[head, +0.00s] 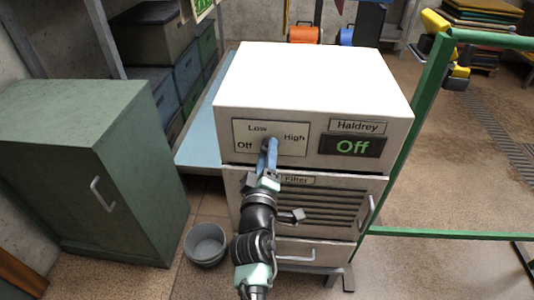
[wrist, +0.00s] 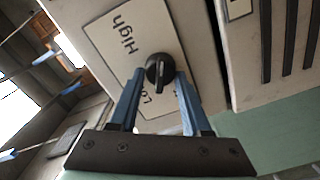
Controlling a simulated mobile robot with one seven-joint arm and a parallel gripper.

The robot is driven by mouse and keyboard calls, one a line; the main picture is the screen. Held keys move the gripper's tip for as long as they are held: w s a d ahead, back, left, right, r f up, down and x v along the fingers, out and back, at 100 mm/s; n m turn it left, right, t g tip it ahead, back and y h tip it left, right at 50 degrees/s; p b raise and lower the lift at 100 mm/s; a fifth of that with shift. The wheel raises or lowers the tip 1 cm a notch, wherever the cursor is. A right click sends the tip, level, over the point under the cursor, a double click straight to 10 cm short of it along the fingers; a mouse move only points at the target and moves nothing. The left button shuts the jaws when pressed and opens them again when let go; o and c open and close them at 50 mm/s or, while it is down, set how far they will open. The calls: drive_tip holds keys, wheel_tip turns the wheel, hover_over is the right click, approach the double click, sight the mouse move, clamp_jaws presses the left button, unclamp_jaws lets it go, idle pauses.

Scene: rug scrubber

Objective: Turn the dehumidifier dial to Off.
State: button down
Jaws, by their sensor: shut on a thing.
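The dehumidifier (head: 310,85) is a pale box with a dial panel (head: 290,147) on its upper front, labelled Off, Low and High. My gripper (head: 268,146) reaches up to the panel from below. In the wrist view, its blue fingers (wrist: 158,82) are shut on the dial from both sides. The panel's Off label is hidden in that view. I cannot tell which mark the dial points at.
Below the panel are a Filter grille (head: 318,205) and a drawer with a handle (head: 298,257). A green cabinet (head: 85,165) stands left, a grey bucket (head: 206,244) on the floor beside my arm. A green rail (head: 420,105) runs along the right.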

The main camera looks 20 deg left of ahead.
drive_tip(key=shift+c, duration=1.8)
unclamp_jaws()
drive_tip(key=p+v, duration=0.7)
drive_tip(key=v, duration=0.6)
